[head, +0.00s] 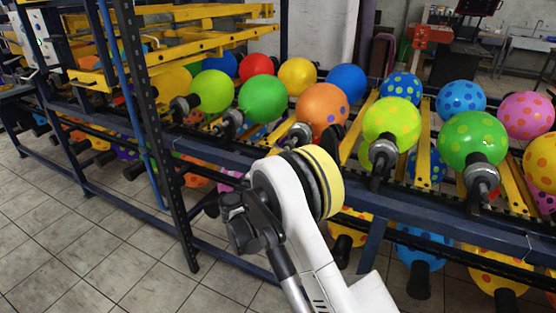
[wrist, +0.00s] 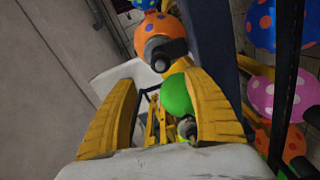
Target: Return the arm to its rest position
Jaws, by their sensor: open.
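My arm (head: 300,220) shows in the lower middle of the head view, white with a yellow and black band, in front of the balloon rack. My gripper (wrist: 161,85) shows in the wrist view with its two yellow fingers wide apart and nothing held between them. Past the fingers, a plain green balloon (wrist: 176,96) shows in the gap, and an orange spotted balloon (wrist: 160,32) on a dark holder lies above it. The fingers cannot be made out clearly in the head view.
The rack's dark blue rail (head: 225,152) runs close behind my arm. Balloons on holders line it, including an orange spotted one (head: 322,108) and a lime spotted one (head: 391,120). A black upright post (head: 158,130) stands left. Tiled floor (head: 75,240) is clear at lower left.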

